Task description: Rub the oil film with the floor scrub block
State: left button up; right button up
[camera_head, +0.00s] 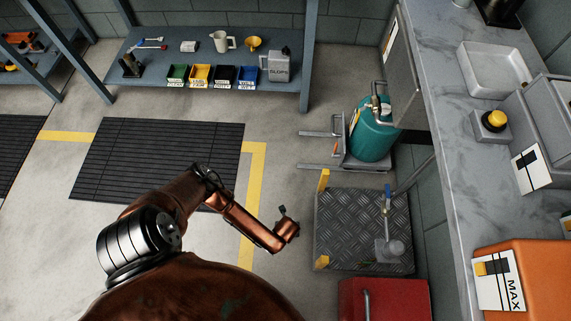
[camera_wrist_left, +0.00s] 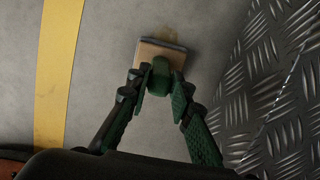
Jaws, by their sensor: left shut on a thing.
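My left gripper (camera_wrist_left: 160,92) is shut on the green grip of the floor scrub block (camera_wrist_left: 172,56). The block has a tan body with a dark strip along its far edge. I cannot tell whether it touches the floor. A faint brownish oil film (camera_wrist_left: 177,22) stains the grey floor just beyond the block's far edge; the block may hide part of it. In the head view my left gripper (camera_head: 284,211) is a small dark shape by the wrist, between the yellow line and the tread-plate platform. The block and film cannot be made out there. My right gripper is out of view.
A tread-plate platform (camera_head: 338,222) with yellow corners lies right of my left gripper and also shows in the wrist view (camera_wrist_left: 285,65). A yellow floor line (camera_wrist_left: 54,70) runs to the left. A red cabinet (camera_head: 400,298) stands nearer; a teal tank (camera_head: 371,135) stands beyond.

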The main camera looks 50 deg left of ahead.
pick_arm(q)
jog(key=s+d+p, duration=0.2)
jog(key=s+d, duration=0.2)
jog(key=d, duration=0.1)
jog(key=shift+s+d, duration=0.25)
jog(key=shift+d, duration=0.05)
jog(key=shift+f, duration=0.1)
dwell(0.4)
jog(key=shift+p, duration=0.3)
dwell(0.3)
jog(key=shift+w+a, duration=1.15)
jog(key=shift+a, duration=0.3)
jog(key=shift+w+a, duration=1.1)
jog(key=shift+a, duration=0.35)
